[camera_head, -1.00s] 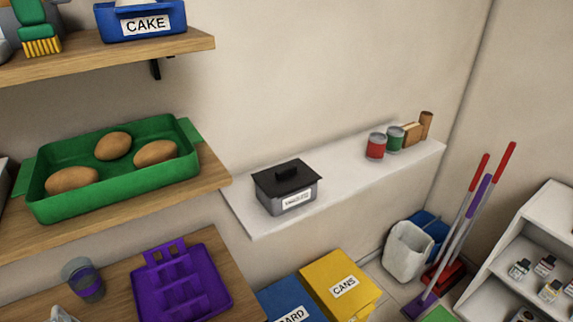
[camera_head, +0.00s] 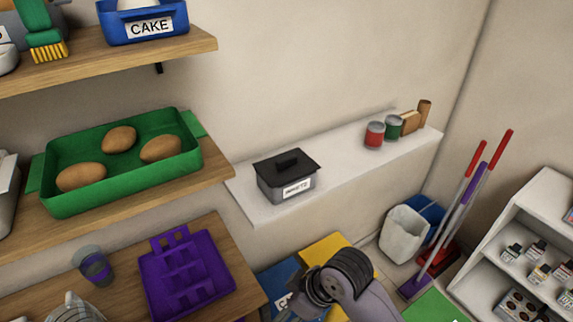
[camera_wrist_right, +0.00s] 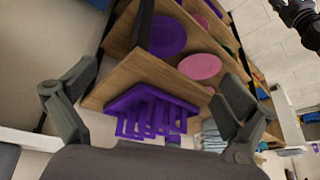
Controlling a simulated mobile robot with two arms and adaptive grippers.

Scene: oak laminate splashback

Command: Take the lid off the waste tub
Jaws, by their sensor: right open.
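The waste tub (camera_head: 270,189) is a small grey box with a white label on its front. It stands on the white ledge (camera_head: 244,208) against the wall in the head view. Its black lid (camera_head: 302,170), with a raised black handle, sits on top of it. My right gripper (camera_wrist_right: 160,82) is open and empty in the right wrist view, its two fingers spread wide. My right arm shows at the bottom of the head view, below the ledge and apart from the tub. The tub is not recognisable in the wrist view. My left gripper is not in view.
A green tray (camera_head: 115,192) of brown oval items is on the shelf to the left. A purple rack (camera_head: 190,285) lies below it. The ledge around the tub is clear.

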